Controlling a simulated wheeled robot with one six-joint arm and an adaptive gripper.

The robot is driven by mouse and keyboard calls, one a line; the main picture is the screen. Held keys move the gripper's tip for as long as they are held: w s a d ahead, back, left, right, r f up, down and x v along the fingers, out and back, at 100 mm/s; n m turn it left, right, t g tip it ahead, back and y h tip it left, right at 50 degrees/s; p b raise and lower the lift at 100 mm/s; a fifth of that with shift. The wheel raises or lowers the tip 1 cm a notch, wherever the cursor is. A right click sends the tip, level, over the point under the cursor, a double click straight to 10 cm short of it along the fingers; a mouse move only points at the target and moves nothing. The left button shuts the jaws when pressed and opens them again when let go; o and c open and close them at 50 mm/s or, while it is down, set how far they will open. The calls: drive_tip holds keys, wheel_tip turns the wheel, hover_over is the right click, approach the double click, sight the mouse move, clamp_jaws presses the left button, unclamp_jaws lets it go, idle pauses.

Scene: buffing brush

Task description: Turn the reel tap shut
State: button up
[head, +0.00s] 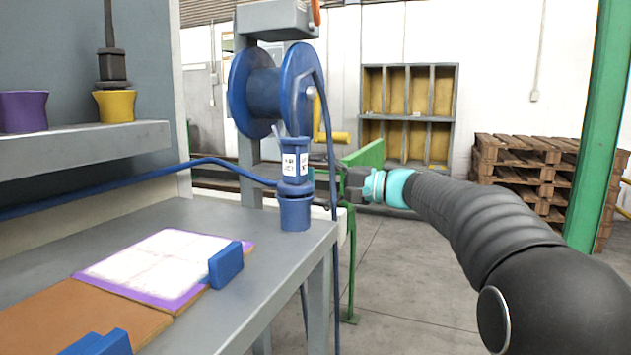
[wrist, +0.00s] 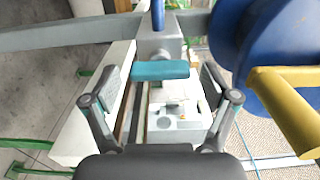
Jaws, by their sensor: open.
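The likely reel tap is a teal bar-shaped lever (wrist: 160,70) on a grey fitting (wrist: 162,45), seen in the wrist view just left of the blue reel. The lever lies crosswise in the picture. My gripper (wrist: 160,82) is open, one finger on each side of the lever, with a gap to both. Whether the fingertips are level with the lever in depth I cannot tell. In the head view my gripper (head: 352,184) is small and reaches left, below the blue hose reel (head: 262,92). I cannot make out the lever in that view.
A yellow crank (wrist: 285,108) sticks out from the reel close to my right finger. A blue hose (head: 334,250) hangs down by the bench (head: 240,215). A blue holder (head: 294,210) stands on the bench corner. Pallets (head: 520,165) and a green post (head: 597,130) stand right.

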drive_tip(key=shift+d, duration=0.1)
drive_tip(key=v, duration=1.2)
